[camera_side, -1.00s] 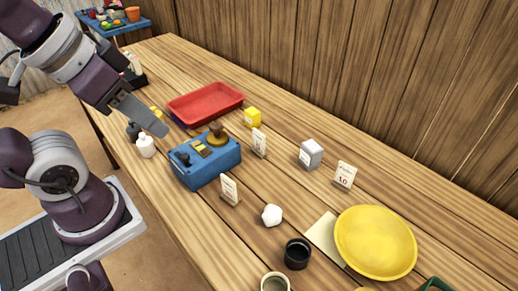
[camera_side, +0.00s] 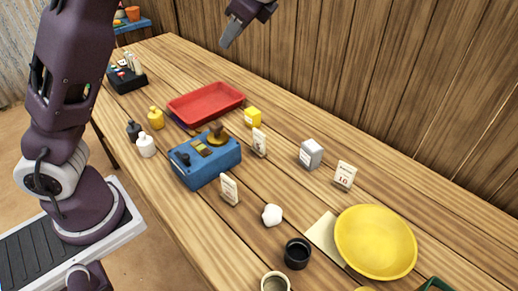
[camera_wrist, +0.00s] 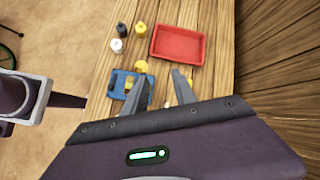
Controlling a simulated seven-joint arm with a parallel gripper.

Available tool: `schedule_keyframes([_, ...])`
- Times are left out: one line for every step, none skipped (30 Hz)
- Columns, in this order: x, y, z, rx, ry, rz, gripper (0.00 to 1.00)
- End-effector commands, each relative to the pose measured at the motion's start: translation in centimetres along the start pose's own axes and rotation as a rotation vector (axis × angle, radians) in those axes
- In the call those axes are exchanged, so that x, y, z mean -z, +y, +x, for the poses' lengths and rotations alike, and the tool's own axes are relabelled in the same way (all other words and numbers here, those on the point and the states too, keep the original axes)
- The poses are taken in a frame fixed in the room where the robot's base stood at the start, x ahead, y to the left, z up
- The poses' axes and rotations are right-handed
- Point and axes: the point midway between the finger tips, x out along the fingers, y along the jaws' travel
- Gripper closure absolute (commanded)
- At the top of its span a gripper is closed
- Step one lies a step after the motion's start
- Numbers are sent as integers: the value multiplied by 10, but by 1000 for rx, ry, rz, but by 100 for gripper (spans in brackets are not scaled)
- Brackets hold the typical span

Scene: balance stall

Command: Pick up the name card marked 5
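Three white name cards stand on the wooden table in the side view. The front card (camera_side: 229,189) is beside the blue box, and another card (camera_side: 259,142) is behind that box; their figures are too small to read. The right card (camera_side: 345,175) appears marked 10. I cannot tell which card is marked 5. My gripper (camera_side: 230,34) is high above the back of the table, well apart from the cards. In the wrist view my gripper (camera_wrist: 160,78) has its two fingers spread, with nothing held between them.
A blue box (camera_side: 206,164) with a brass-coloured knob, a red tray (camera_side: 206,104), a yellow cube (camera_side: 253,117) and a grey box (camera_side: 311,154) stand near the cards. A white lump (camera_side: 272,215), a black cup (camera_side: 297,254) and a yellow plate (camera_side: 375,242) are nearer. A wooden wall (camera_side: 400,90) bounds the back.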

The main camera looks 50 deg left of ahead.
Motion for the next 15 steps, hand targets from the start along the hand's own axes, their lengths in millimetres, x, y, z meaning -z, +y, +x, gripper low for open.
schedule_keyframes([8,-8,-2,24,-64,61,67])
schedule_keyframes([11,-13,-4,38,-101,98,67])
schedule_keyframes([15,-19,-7,56,-150,146,67])
schedule_keyframes([19,-23,-10,69,-186,181,67])
schedule_keyframes([22,-26,-12,81,-222,214,67])
schedule_keyframes([28,-31,-17,99,-270,259,67])
schedule_keyframes([32,-34,-21,111,-306,291,67])
schedule_keyframes([36,-37,-25,123,-343,323,67])
schedule_keyframes([42,-40,-31,138,-391,365,67])
schedule_keyframes([47,-42,-36,151,-428,397,67])
schedule_keyframes([53,-44,-41,164,-467,428,67])
schedule_keyframes([60,-44,-39,168,-499,456,67])
schedule_keyframes([67,-39,-26,161,-493,453,67])
schedule_keyframes([74,-35,-14,159,-491,451,67])
schedule_keyframes([87,-29,3,158,-490,452,67])
